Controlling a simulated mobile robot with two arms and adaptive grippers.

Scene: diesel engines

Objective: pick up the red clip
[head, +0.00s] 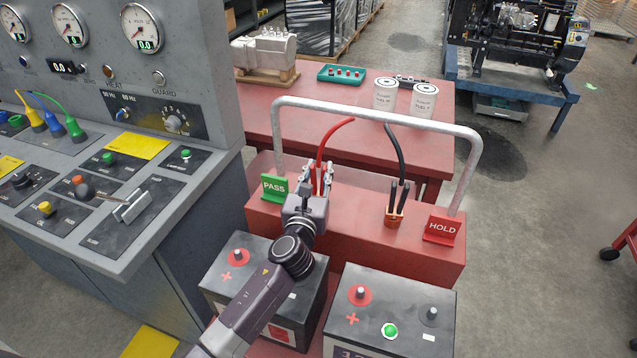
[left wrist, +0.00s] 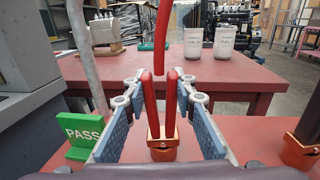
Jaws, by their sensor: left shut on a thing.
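The red clip (head: 318,181) stands in the red cart's top, with a red cable rising from it. In the left wrist view the red clip (left wrist: 173,103) shows two upright red handles above a copper-coloured base. My left gripper (head: 322,176) reaches it from the front; in the left wrist view its blue-padded fingers (left wrist: 157,108) stand on both sides of the handles. It is shut on the red clip, though the exact contact is hard to see. The clip looks upright and still at its holder. My right gripper is not in view.
The black clip (head: 396,203) stands to the right in a copper-coloured holder. A green PASS sign (head: 274,188) is close left of my gripper, a red HOLD sign (head: 442,229) farther right. A grey handle bar (head: 380,114) arches above. Batteries (head: 388,310) sit in front; a control console (head: 110,170) is left.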

